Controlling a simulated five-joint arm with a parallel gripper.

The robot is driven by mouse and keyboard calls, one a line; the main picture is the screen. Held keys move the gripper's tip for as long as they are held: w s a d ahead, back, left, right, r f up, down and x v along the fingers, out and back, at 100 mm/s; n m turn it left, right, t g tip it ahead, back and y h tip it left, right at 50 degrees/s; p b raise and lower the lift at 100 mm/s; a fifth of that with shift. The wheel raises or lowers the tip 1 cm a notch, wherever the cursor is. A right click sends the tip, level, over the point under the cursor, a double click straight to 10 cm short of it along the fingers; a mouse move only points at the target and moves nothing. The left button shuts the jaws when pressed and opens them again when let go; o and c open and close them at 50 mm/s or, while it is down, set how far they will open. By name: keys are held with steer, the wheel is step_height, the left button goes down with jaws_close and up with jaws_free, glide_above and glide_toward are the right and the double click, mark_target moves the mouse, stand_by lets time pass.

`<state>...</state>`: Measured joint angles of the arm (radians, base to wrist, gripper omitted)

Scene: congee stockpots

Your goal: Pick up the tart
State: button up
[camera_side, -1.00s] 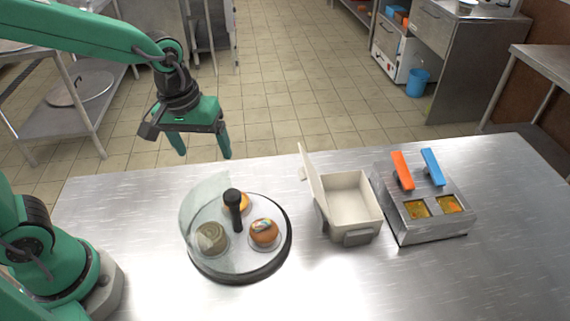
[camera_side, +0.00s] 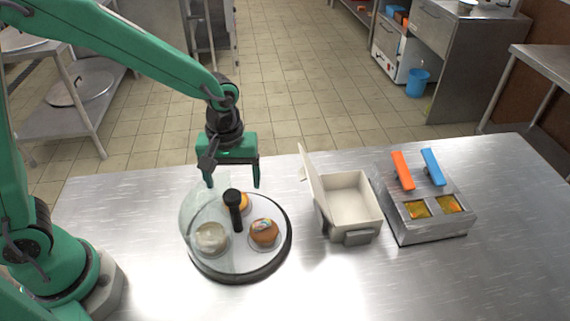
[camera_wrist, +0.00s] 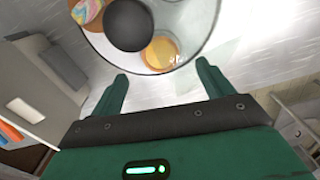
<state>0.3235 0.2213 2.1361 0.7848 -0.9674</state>
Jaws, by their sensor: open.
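The tart, a small yellow-orange round (camera_side: 244,201), sits at the back of a round black-rimmed display stand (camera_side: 285,246), partly hidden behind the black centre knob (camera_side: 234,198). In the wrist view the tart (camera_wrist: 160,52) lies just beyond the fingertips, beside the dark knob. A clear curved cover (camera_side: 190,208) stands around the left side of the stand. My gripper (camera_side: 233,182) is open and empty, pointing down above the back of the stand. It also shows in the wrist view (camera_wrist: 162,71), with nothing between the fingers.
A brown bun with colourful topping (camera_side: 264,232) and a pale round item (camera_side: 211,238) share the stand. An open-lidded white box (camera_side: 350,205) stands to the right, then a metal unit (camera_side: 432,222) with orange and blue handles. The front right table is clear.

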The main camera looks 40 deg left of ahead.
steer(key=shift+f, duration=0.45)
steer(key=shift+f, duration=2.6)
steer(key=c, duration=1.1)
steer(key=shift+o, duration=0.2)
steer(key=shift+r, duration=0.15)
step_height(320, 180, up, 18)
